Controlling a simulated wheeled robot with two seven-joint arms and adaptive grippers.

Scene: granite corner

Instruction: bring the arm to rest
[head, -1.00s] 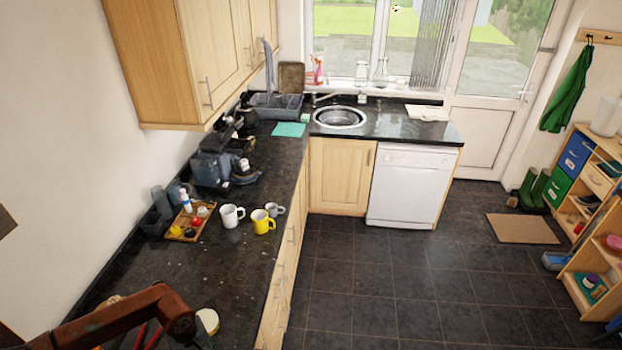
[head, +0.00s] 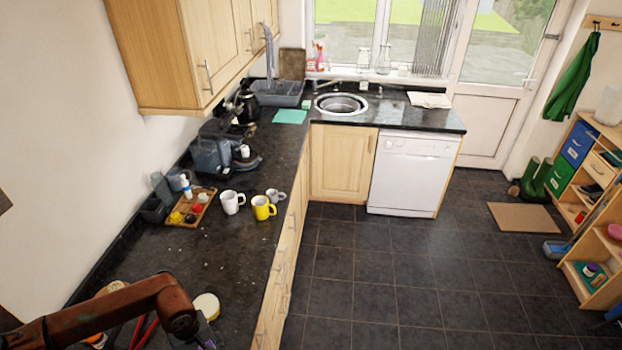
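My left arm (head: 110,310), rust-brown, comes in at the lower left and reaches over the near end of the dark counter. Its bent joint shows near the bottom edge, and the arm runs down out of the picture from there. The fingers of my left gripper do not show, so what they hold, if anything, is hidden. My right arm and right gripper are outside the picture.
Near the arm are a round white-topped container (head: 206,306) and red-handled items (head: 145,332). Farther along stand a wooden tray (head: 187,222), white mug (head: 231,202), yellow mug (head: 262,208), grey mug (head: 275,196) and coffee machine (head: 218,150). The tiled floor (head: 400,270) is clear.

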